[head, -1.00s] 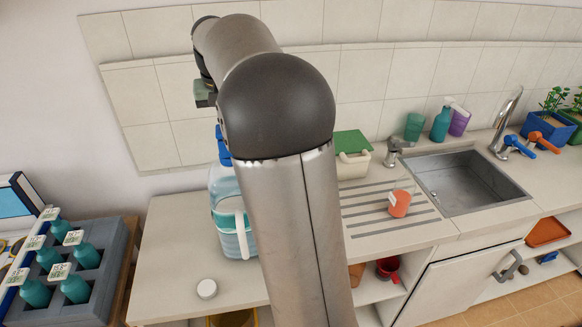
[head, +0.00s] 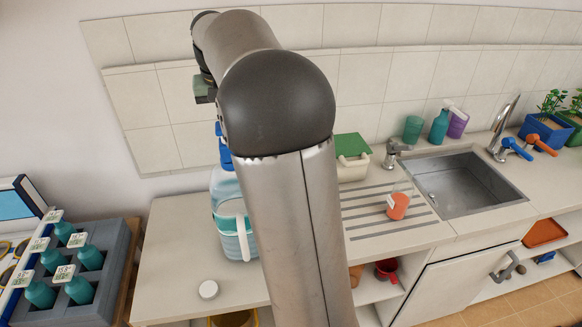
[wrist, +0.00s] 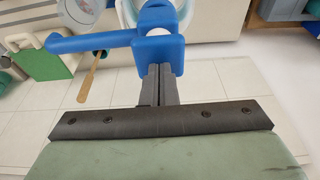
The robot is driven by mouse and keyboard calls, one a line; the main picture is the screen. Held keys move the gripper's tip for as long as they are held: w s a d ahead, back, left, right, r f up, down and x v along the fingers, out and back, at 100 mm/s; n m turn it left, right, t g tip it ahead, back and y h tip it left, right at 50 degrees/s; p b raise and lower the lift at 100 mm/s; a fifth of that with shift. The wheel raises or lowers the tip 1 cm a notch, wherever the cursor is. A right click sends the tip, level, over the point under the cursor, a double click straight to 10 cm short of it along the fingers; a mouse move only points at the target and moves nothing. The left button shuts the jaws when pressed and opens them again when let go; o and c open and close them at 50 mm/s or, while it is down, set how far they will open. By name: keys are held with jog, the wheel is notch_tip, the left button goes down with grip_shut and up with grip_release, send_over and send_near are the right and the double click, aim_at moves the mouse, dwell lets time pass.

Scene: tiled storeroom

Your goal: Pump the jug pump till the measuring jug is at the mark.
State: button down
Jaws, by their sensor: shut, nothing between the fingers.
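The large clear jug (head: 224,187) stands on the counter, partly hidden behind my arm. Its blue pump (head: 222,150) shows at the arm's left edge. In the wrist view the blue pump head (wrist: 158,52) fills the top middle, its spout pointing left. My gripper (wrist: 158,84) is shut and empty, its fingertips right at the pump head; whether they touch cannot be told. The measuring jug (head: 229,240), with a white handle, appears in front of the clear jug and holds bluish liquid. Its mark and exact level cannot be made out.
A white round lid (head: 208,289) lies at the counter's front. A grey rack (head: 115,270) with teal bottles stands at left.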

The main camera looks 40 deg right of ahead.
jog(key=shift+f, duration=0.15)
jog(key=shift+s+b+x, duration=0.25)
jog(key=shift+b+x, duration=0.7)
jog(key=shift+x, duration=0.2)
jog(key=shift+a, duration=0.1)
jog(key=shift+w+p+v, duration=0.25)
jog(key=shift+p+v, duration=0.9)
jog(key=shift+v, duration=0.15)
